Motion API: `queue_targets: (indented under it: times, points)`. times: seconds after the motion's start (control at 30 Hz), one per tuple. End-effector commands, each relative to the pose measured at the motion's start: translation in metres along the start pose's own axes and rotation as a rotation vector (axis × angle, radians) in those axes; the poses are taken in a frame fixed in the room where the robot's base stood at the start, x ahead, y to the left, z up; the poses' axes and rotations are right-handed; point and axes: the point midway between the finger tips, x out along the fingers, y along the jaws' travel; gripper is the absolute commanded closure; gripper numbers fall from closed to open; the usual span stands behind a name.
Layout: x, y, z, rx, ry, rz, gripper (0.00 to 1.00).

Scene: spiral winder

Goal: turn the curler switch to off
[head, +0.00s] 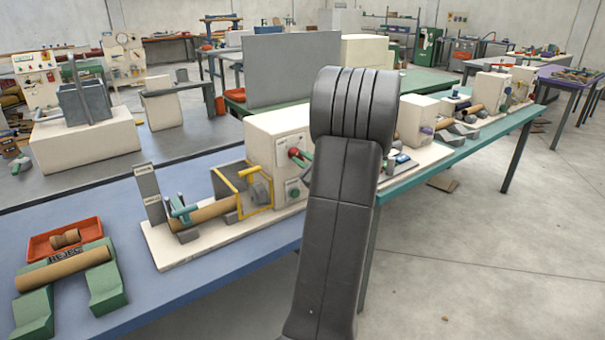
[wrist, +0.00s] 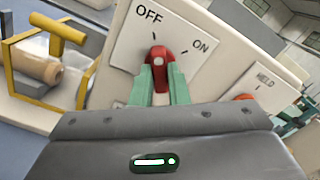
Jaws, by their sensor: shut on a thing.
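The curler switch is a red knob (wrist: 158,53) on a white plate (wrist: 128,50) marked OFF at upper left and ON at right. My gripper (wrist: 160,80) has its green fingers shut on the red knob, one on each side. In the head view the red knob (head: 294,152) shows on the front of the cream machine box (head: 262,128), just left of my dark arm, which hides part of the box.
A yellow guard frame (head: 258,187) and a brown tube (head: 208,212) stand left of the switch. A REJECT tray (head: 42,244) sits at the bench's left end.

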Motion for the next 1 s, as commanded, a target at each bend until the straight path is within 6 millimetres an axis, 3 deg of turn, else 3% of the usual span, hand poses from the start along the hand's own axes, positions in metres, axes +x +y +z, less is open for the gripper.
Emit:
queue_targets:
  times: [0.3, 0.87, 0.9, 1.0]
  points:
    - [-0.0002, 0.0017, -0.0021, -0.115, 0.001, 0.001, 1.0]
    - [-0.0002, 0.0006, -0.0004, -0.139, 0.002, 0.002, 1.0]
    - [-0.0002, 0.0006, -0.0004, -0.139, 0.002, 0.002, 0.78]
    - [-0.0001, 0.0005, -0.0003, -0.138, 0.001, 0.002, 0.64]
